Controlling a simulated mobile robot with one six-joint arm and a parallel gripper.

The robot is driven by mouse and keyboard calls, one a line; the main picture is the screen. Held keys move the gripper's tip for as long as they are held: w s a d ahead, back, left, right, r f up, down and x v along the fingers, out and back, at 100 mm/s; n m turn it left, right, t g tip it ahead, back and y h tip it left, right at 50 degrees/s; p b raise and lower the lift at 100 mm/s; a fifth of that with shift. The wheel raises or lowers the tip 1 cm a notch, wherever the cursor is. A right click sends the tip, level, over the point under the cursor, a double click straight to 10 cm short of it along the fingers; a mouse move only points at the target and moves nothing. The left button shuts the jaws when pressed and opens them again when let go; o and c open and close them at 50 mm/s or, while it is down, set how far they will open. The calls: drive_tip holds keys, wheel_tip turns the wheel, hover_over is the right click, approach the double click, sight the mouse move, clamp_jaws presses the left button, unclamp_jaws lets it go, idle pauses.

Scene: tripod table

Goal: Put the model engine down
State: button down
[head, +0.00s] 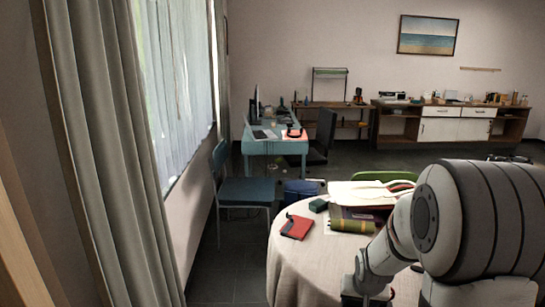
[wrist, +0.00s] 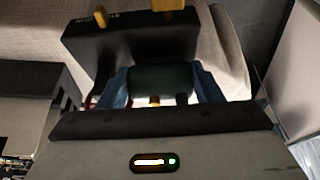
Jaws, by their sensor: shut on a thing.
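My gripper (wrist: 160,82) has its two blue fingers closed on the dark green body of the model engine (wrist: 130,42). In the wrist view the engine shows a black block with yellow parts standing out from it and faint lettering on one side. Pale cloth lies behind it. In the head view my gripper (head: 367,287) is low over the near part of the round table (head: 300,266). A dark and red bit shows under it at the picture's lower edge, largely hidden by my arm. I cannot tell whether the engine touches the cloth.
The cloth's left front is bare. A blue chair (head: 245,190) stands behind left, and a green chair (head: 383,176) behind.

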drive_tip(key=a+f+n+y+p, duration=0.1)
drive_tip(key=a+f+n, duration=0.1)
drive_tip(key=a+f, duration=0.6)
wheel_tip(320, 180, down, 2)
drive_tip(key=shift+w+a+f+n, duration=0.15)
drive_tip(key=shift+w+f+n, duration=0.05)
drive_tip(key=shift+w+n, duration=0.15)
drive_tip(key=shift+s, duration=0.1)
